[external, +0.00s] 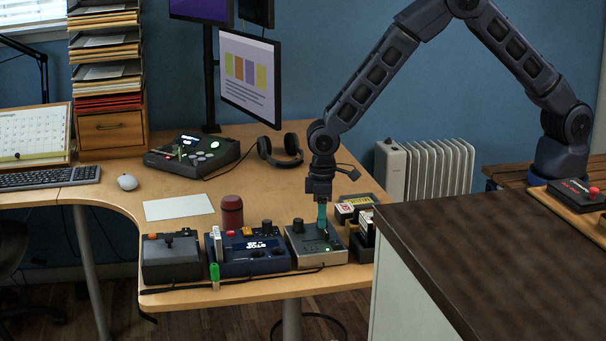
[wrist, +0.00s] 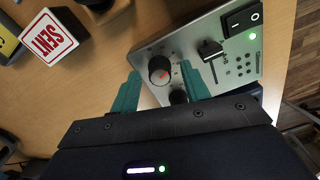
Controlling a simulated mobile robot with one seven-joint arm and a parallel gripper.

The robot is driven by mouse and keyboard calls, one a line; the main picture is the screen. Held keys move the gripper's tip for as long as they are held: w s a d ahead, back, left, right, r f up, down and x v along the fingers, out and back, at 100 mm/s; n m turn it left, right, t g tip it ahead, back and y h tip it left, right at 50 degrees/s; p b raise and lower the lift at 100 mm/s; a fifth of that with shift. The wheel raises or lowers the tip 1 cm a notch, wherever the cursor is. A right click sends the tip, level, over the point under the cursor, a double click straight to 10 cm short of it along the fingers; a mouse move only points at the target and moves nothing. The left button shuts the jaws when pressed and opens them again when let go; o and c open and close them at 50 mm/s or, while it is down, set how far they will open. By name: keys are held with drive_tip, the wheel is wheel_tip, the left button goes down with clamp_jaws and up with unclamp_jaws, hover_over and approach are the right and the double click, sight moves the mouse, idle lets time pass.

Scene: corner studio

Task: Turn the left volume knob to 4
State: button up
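A grey control box (external: 332,250) stands near the front edge of the wooden desk, and its panel (wrist: 228,80) shows in the wrist view. I cannot tell for sure which is the left volume knob, and no scale numbers are readable. My gripper (wrist: 162,66) is open, its teal fingers on either side of the first knob in view, with gaps. It points down over the box in the external view (external: 322,226).
The panel also has a black slider (wrist: 210,50), a rocker switch (wrist: 242,17) and a green light (wrist: 252,36). A blue device (external: 250,262) stands close on the left, a red canister (external: 232,211) behind it. Small boxes (external: 352,208) are close on the right. A dark-topped counter (external: 490,240) is further right.

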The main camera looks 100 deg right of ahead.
wheel_tip(320, 180, up, 11)
drive_tip(key=shift+d, duration=0.15)
idle(0.4)
drive_tip(key=shift+f, duration=0.1)
drive_tip(key=s+a+r+n+t, duration=0.1)
drive_tip(key=s+a+r+t, duration=0.15)
drive_tip(key=s+r, duration=2.2)
drive_tip(key=s+r+n+t, duration=0.1)
drive_tip(key=s+r, duration=0.1)
drive_tip(key=s, duration=1.1)
drive_tip(key=s+a+r+n+t, duration=0.1)
drive_tip(key=s+r, duration=0.2)
drive_tip(key=s, duration=1)
drive_tip(key=shift+s+a, duration=0.15)
drive_tip(key=shift+s, duration=0.05)
